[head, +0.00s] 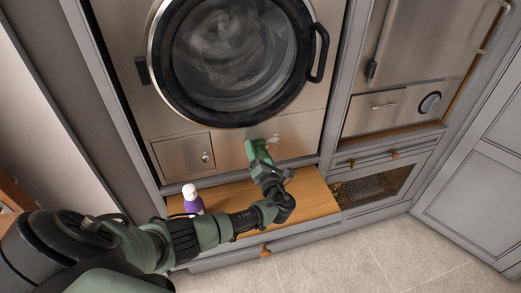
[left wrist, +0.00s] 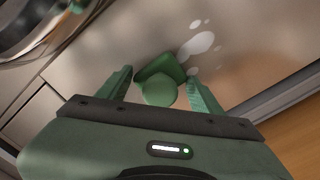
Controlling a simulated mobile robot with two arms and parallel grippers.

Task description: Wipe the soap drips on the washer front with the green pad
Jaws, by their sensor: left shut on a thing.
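The green pad (left wrist: 163,67) has a round knob (left wrist: 158,92) on its back. My left gripper (left wrist: 160,84) is shut on it, with a finger on each side of the knob. In the head view the pad (head: 257,149) is at the lower washer front (head: 300,130), below the round door; I cannot tell whether it touches the panel. White soap drips (left wrist: 198,43) show on the panel just beyond the pad's upper right edge, as several blobs. In the head view they are a faint pale patch (head: 274,139) right of the pad. My right gripper is not in view.
The round washer door (head: 232,52) with its dark handle (head: 320,52) is above. A purple bottle with a white cap (head: 193,201) stands on the wooden shelf (head: 315,197), left of my left gripper. The shelf's right part is clear. An oven-like appliance (head: 410,105) is at right.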

